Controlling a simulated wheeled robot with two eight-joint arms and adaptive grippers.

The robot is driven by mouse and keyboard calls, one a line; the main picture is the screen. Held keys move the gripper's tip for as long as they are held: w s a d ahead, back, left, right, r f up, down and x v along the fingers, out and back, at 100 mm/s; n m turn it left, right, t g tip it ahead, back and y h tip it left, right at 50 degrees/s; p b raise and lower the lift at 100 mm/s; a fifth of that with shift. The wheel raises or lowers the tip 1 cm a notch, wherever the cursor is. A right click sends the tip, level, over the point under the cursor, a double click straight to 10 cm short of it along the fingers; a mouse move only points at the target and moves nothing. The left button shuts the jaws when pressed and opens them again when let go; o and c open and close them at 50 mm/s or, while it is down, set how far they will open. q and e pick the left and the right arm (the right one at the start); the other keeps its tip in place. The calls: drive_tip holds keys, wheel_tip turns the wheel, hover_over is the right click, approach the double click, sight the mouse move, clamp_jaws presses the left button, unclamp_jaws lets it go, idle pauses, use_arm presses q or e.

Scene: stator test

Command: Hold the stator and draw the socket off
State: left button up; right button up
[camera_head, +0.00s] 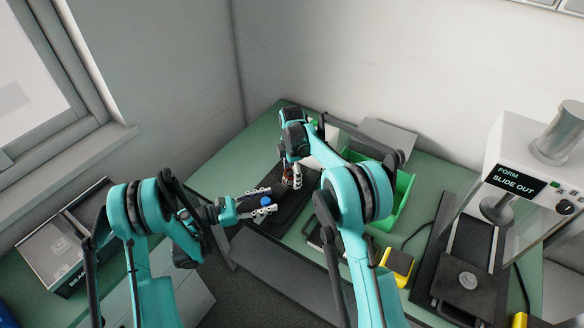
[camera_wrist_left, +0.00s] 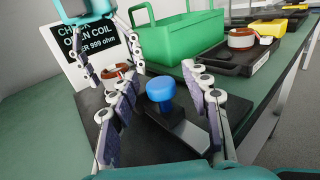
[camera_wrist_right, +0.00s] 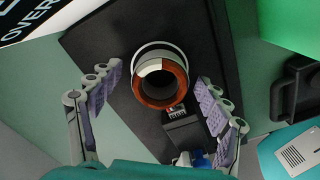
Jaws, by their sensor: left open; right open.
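The stator (camera_wrist_right: 148,92), a copper-red ring with a pale collar, sits on a black plate (camera_wrist_right: 95,45) between the spread fingers of my right gripper (camera_wrist_right: 160,108), which is open. The stator also shows behind the left fingers in the left wrist view (camera_wrist_left: 118,72). A black socket block (camera_wrist_right: 183,130) lies close against the stator's lower right side; I cannot tell how deeply they join. A blue knob (camera_wrist_left: 160,88) stands up from the socket side. My left gripper (camera_wrist_left: 168,105) is open, its fingers either side of the knob, apart from it.
A green bin (camera_head: 403,190) stands beyond the plate, right of my right gripper. A white sign (camera_wrist_left: 62,58) reads about an open coil. Another stator (camera_wrist_left: 242,38) sits in a black tray farther off. A press marked "FORM SLIDE OUT" (camera_head: 530,160) is at the right.

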drive_tip(key=shift+f, duration=0.1)
drive_tip(key=c, duration=1.5)
use_arm(q)
clamp_jaws()
use_arm(e)
drive_tip(key=shift+c, duration=0.2)
use_arm(q)
unclamp_jaws()
